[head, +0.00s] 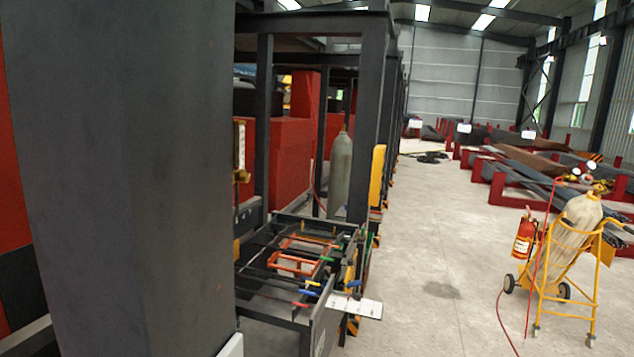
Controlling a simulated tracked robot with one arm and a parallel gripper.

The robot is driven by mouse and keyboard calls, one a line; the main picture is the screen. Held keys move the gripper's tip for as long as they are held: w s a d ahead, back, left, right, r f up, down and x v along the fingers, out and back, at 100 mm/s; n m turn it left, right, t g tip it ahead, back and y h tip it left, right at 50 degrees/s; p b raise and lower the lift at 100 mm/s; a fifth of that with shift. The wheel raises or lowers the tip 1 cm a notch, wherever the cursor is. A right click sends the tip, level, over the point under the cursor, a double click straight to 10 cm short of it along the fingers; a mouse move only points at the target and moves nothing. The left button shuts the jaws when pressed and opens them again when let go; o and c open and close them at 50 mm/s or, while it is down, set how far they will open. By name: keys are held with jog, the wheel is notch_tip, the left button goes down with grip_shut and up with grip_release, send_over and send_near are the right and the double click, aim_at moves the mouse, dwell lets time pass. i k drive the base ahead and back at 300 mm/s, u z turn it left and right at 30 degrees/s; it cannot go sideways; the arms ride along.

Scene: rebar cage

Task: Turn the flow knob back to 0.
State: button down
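A narrow pale upright piece like a flow tube (240,145), with a small brass-coloured fitting (242,176) at its foot, shows just past the edge of the big dark post. The post hides part of it. I cannot make out a flow knob or its setting there. A gas cylinder (574,228) leans on a yellow cart at the right, with small round gauges (590,167) at its top. No knob is readable there either. My gripper is not in view.
The dark post (130,180) fills the left side, very close. A low metal rack (318,320) with orange frames and coloured clamps stands right of it. A grey cylinder (340,175) stands behind. A fire extinguisher (525,238) hangs by the cart. The concrete floor (430,230) between is clear.

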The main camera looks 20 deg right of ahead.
aim_at(243, 177)
jog(key=z, duration=1.9)
jog(key=i, duration=2.25)
jog(key=u, duration=2.7)
